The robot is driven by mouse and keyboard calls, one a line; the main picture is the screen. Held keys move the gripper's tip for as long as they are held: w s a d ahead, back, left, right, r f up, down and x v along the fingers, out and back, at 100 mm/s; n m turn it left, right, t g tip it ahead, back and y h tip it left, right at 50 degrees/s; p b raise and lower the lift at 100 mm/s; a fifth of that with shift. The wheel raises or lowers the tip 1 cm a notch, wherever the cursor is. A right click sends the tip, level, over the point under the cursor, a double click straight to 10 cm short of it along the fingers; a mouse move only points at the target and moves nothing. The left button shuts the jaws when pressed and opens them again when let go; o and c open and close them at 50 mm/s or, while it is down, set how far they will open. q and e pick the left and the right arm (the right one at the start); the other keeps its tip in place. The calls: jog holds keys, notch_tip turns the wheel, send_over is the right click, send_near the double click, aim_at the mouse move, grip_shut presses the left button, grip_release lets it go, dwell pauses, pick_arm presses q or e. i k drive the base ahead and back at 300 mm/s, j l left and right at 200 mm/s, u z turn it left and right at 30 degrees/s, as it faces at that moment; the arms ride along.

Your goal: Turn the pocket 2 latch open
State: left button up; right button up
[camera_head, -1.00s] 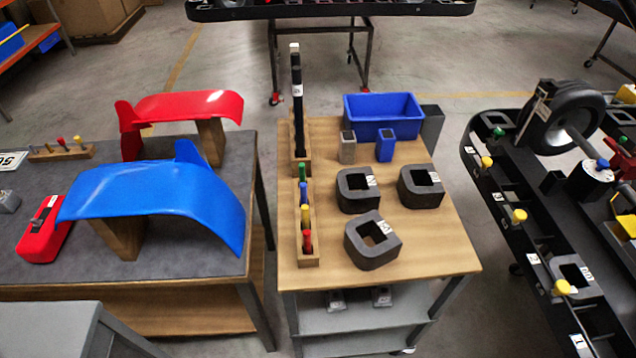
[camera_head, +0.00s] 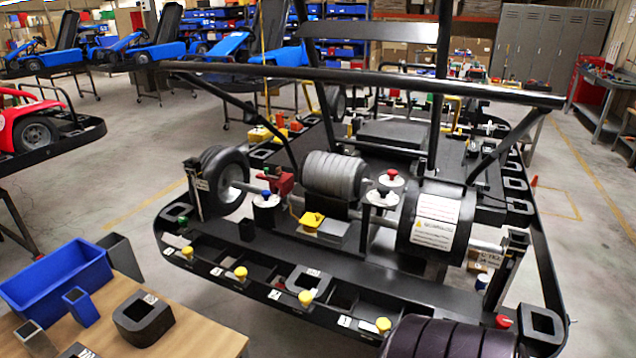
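The kart stand (camera_head: 250,292) fills the middle of the head view, with several labelled pockets along its front edge. Yellow latch knobs stick out beside them. The label (camera_head: 275,294) second from the right seems to read 2, though it is small; the yellow knob of the pocket 2 latch (camera_head: 306,298) is just right of it. A dark square block (camera_head: 310,281) with a white tag sits behind that knob. The neighbouring knobs, one at the right (camera_head: 383,325) and one at the left (camera_head: 240,273), look alike. Neither of my grippers is in view.
A wheel (camera_head: 224,180), ribbed grey roll (camera_head: 335,174) and black drum (camera_head: 436,222) stand on the kart. A dark ribbed cylinder (camera_head: 450,340) is at the bottom right. The wooden table (camera_head: 205,335) with a blue bin (camera_head: 57,280) is at lower left. Floor shows at both sides.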

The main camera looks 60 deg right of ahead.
aim_at(306, 297)
jog(key=z, duration=1.75)
